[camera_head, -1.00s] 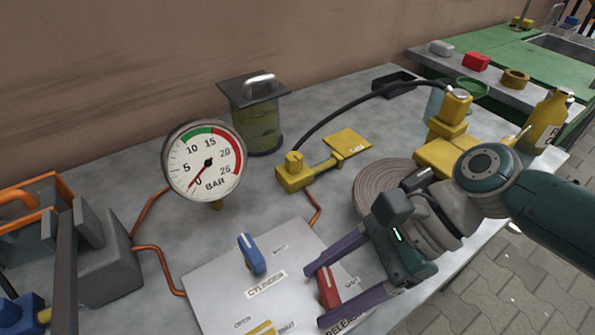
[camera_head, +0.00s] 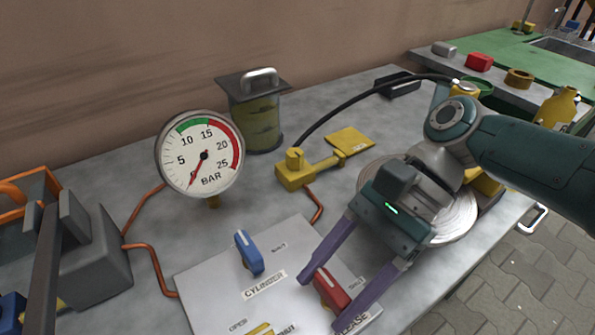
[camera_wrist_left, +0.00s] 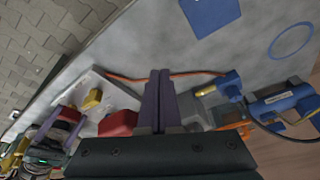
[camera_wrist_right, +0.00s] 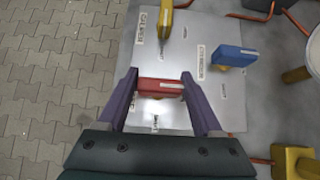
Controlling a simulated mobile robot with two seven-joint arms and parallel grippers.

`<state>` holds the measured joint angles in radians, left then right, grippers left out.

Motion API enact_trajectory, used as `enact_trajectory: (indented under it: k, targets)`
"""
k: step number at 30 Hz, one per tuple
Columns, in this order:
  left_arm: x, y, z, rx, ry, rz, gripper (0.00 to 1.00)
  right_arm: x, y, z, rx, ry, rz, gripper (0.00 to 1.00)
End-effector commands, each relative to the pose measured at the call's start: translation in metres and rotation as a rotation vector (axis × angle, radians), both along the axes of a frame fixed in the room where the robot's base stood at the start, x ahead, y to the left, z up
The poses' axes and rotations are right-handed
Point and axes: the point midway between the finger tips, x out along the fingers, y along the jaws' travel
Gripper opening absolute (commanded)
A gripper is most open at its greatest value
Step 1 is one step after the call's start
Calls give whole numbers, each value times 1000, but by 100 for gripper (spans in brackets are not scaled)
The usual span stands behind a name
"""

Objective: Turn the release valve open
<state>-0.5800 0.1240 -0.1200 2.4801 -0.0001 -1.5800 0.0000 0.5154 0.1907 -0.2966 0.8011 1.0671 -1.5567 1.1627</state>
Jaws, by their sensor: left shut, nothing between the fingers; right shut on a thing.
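The release valve has a red handle (camera_head: 332,288) on a light panel (camera_head: 215,300), beside a label that partly reads RELEASE. My right gripper (camera_head: 321,301) reaches over it from the right, one purple finger on each side. In the right wrist view the red handle (camera_wrist_right: 160,88) lies crosswise between the fingertips, and the gripper is shut on it. A blue handle (camera_head: 249,252) stands by the CYLINDER label. A yellow handle (camera_head: 262,328) is cut off at the bottom edge. In the left wrist view my left gripper (camera_wrist_left: 160,75) is shut and empty.
A pressure gauge (camera_head: 200,155) stands behind the panel, its needle near 0. Copper pipes (camera_head: 160,265) run left of the panel.

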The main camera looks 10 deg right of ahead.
Motion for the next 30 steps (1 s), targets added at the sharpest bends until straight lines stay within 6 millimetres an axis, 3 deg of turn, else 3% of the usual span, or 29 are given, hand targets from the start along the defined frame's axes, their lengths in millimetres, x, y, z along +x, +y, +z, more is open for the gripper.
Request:
enact_trajectory:
  k: [5,6,13,23,30]
  targets:
    - [0,0,0,1,1,-1,0,-1,0,-1,-4,-1,2,12]
    - [0,0,0,1,0,-1,0,-1,0,-1,-3,0,2,71]
    - [0,0,0,1,1,-1,0,-1,0,-1,-2,0,1,97]
    - [0,-1,2,-4,1,3,0,1,-4,4,-2,-1,-1,98]
    - [0,-2,13,-8,0,6,0,13,-33,36,-3,-3,-3,98]
